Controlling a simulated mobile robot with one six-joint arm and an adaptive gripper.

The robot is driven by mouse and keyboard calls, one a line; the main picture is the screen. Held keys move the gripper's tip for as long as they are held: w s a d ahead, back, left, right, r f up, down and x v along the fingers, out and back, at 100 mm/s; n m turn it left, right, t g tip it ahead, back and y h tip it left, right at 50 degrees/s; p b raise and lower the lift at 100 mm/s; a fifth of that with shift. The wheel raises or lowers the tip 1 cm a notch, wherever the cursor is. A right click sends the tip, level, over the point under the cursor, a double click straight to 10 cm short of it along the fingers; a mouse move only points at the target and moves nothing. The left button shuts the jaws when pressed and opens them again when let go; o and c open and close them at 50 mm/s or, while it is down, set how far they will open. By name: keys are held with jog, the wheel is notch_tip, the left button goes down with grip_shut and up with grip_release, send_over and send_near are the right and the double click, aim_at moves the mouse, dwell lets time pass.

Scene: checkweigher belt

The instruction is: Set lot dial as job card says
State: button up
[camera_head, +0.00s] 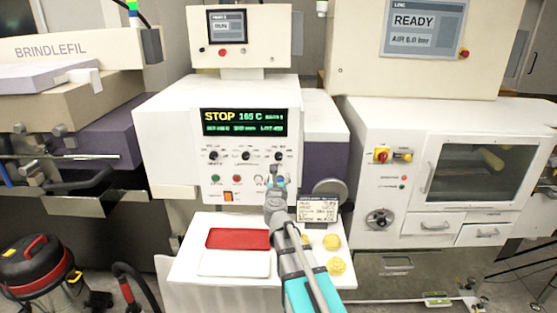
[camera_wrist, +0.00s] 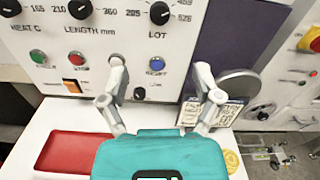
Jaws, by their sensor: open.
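The lot dial (camera_wrist: 160,13) is a black round knob on the white machine's front panel, labelled LOT, with printed numbers around it. In the head view the lot dial (camera_head: 278,155) is the rightmost of three knobs. My gripper (camera_wrist: 160,78) is open and empty, below the lot dial and apart from it; in the head view my gripper (camera_head: 276,177) reaches up to the panel's lower right. The job card (camera_head: 318,209) stands at the lower right of the panel; its writing is too small to read. In the wrist view a finger partly hides the card (camera_wrist: 212,113).
A blue button (camera_wrist: 155,66) shows between the fingers, close below the lot dial. The length dial (camera_wrist: 80,9) is left of it. The display (camera_head: 245,122) reads STOP and 165 C. A red tray (camera_head: 238,239) and yellow round pieces (camera_head: 331,241) lie on the shelf below.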

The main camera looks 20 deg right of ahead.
aim_at(279, 158)
jog(key=shift+w, duration=0.1)
dwell(0.3)
jog(key=x, duration=1.3)
jog(key=shift+w+d, duration=0.15)
jog(key=shift+w, duration=0.1)
grip_shut()
